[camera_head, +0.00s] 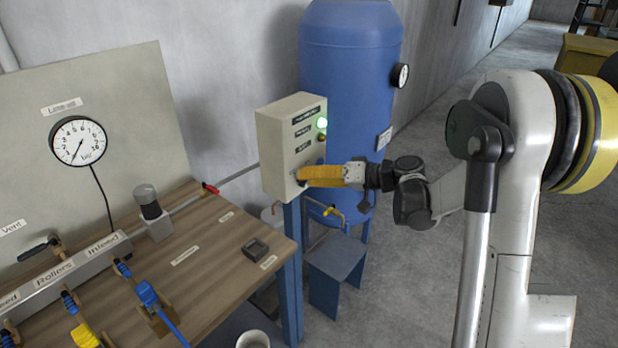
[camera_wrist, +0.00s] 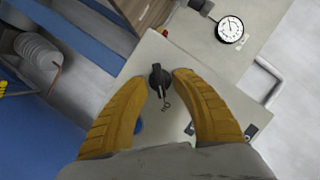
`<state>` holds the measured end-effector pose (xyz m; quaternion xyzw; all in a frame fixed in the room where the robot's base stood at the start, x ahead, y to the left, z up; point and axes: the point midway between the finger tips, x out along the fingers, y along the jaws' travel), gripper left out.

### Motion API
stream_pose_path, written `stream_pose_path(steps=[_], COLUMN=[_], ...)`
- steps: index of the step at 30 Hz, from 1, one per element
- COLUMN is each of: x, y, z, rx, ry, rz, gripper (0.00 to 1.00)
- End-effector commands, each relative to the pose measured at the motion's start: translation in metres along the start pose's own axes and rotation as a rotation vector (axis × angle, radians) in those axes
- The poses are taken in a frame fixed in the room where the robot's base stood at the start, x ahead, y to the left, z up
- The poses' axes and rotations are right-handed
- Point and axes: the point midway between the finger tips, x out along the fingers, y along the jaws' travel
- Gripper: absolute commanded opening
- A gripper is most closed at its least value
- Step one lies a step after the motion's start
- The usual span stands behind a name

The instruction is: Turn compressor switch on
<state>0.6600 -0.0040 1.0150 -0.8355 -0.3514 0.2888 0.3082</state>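A beige control box (camera_head: 280,135) stands on a blue post beside the blue compressor tank (camera_head: 350,60). A green lamp (camera_head: 322,123) glows on its front. In the wrist view, a black rotary switch (camera_wrist: 158,78) sits on the box's pale face (camera_wrist: 150,55), with a small key-like metal piece (camera_wrist: 166,106) close to it. My gripper (camera_head: 303,175) is at the lower front of the box. In the wrist view, the yellow fingers of my gripper (camera_wrist: 160,82) are either side of the switch, very close to it. I cannot tell whether they touch it.
A gauge (camera_head: 78,141) is on the panel behind.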

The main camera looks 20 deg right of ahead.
Motion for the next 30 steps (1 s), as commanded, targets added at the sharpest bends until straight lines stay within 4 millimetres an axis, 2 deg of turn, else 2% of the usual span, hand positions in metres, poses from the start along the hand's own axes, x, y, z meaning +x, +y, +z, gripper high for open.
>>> stream_pose_path(steps=[5,15,18,24,30], x=[-0.013,-0.087,-0.104,-0.119,-0.12], y=[0.001,0.001,0.0,0.0,0.0], z=[0.0,-0.001,0.0,0.0,0.0], rx=[0.0,0.001,0.001,0.001,0.0], ry=[0.001,0.003,0.002,0.001,0.0], rz=[0.001,0.002,0.001,0.0,0.0], gripper=[0.32,0.32,0.32,0.32,0.32])
